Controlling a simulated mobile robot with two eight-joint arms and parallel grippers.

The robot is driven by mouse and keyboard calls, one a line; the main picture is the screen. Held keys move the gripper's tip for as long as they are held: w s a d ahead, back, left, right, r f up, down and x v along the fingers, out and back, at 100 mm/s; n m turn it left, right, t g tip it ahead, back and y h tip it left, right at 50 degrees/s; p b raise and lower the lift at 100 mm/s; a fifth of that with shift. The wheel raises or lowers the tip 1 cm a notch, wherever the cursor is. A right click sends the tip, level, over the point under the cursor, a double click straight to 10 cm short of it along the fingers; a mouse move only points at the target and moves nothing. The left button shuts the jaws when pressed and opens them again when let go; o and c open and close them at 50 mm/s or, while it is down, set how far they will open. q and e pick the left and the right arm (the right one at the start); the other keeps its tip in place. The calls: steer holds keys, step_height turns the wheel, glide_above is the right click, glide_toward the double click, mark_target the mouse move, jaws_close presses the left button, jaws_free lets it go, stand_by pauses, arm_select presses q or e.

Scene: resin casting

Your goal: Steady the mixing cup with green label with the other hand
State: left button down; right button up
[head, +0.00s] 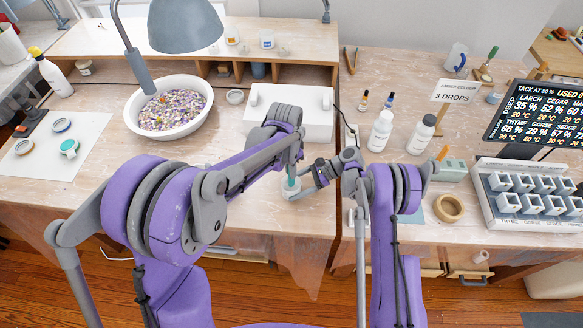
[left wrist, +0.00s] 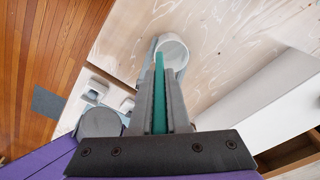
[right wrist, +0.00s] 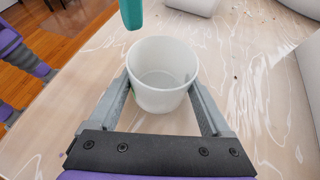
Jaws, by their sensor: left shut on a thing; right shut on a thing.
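The white mixing cup (right wrist: 162,75) stands on the wooden bench, and it also shows in the head view (head: 290,190) and left wrist view (left wrist: 173,52). The cup looks empty inside. My left gripper (left wrist: 160,75) is shut on a teal stick (left wrist: 159,95). The stick's end (right wrist: 131,14) shows above the cup's far left rim in the right wrist view. My arms hide part of this in the head view.
A white box (head: 300,122) stands behind the cup. A white bowl of chips (head: 140,128) is at left under a lamp (head: 185,27). White bottles (head: 380,130), a tape roll (head: 448,208) and a tray of moulds (head: 530,200) are at right. The bench's front edge is near.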

arm_select(q)
steer(key=s+a+r, duration=0.2)
steer(key=s+r, duration=0.1)
steer(key=s, duration=0.3)
steer(key=shift+s+r, duration=0.25)
steer(key=shift+s, duration=0.15)
arm_select(e)
steer(key=o, duration=1.3)
steer(key=shift+o, duration=0.2)
steer(key=shift+d, duration=0.1)
steer(key=v, duration=1.2)
